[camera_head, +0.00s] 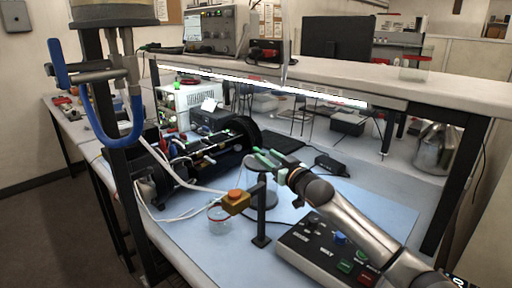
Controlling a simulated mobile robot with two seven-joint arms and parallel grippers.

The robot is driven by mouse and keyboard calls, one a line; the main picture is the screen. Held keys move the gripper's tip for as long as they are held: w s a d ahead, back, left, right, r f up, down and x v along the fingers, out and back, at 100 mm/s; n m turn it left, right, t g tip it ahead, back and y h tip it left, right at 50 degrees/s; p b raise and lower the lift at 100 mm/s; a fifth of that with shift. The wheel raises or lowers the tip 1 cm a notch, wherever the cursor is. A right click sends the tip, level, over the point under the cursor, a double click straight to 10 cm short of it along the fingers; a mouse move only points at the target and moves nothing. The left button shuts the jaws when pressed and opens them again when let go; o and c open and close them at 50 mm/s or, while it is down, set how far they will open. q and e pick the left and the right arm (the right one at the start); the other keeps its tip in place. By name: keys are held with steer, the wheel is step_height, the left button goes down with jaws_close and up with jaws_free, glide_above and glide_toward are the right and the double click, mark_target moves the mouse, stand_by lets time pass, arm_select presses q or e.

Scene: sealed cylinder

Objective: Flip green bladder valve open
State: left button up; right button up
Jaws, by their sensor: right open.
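My right gripper (266,160) comes in from the lower right on a silver arm. Its two green-tipped fingers are apart, with nothing seen between them. I cannot pick out the green bladder valve for certain. Small green parts show on the white box (190,98) behind the apparatus, well left of the gripper. My left gripper is not in view.
A black post carries an orange-topped brass block (236,202) just below the gripper. A control box (328,250) with coloured buttons is at front right. The overhead shelf (330,75) crosses behind. Bare blue mat lies at right.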

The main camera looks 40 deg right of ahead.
mark_target(257, 148)
steer(key=shift+w+d+p, duration=0.1)
steer(key=shift+w+d, duration=0.1)
steer(key=shift+w, duration=0.9)
steer(key=shift+w+d+p, duration=0.1)
steer(key=shift+w+d, duration=0.1)
steer(key=shift+w, duration=0.85)
steer(key=shift+w+d+p, duration=0.1)
steer(key=shift+w+d, duration=0.1)
steer(key=shift+w, duration=0.9)
jaws_close()
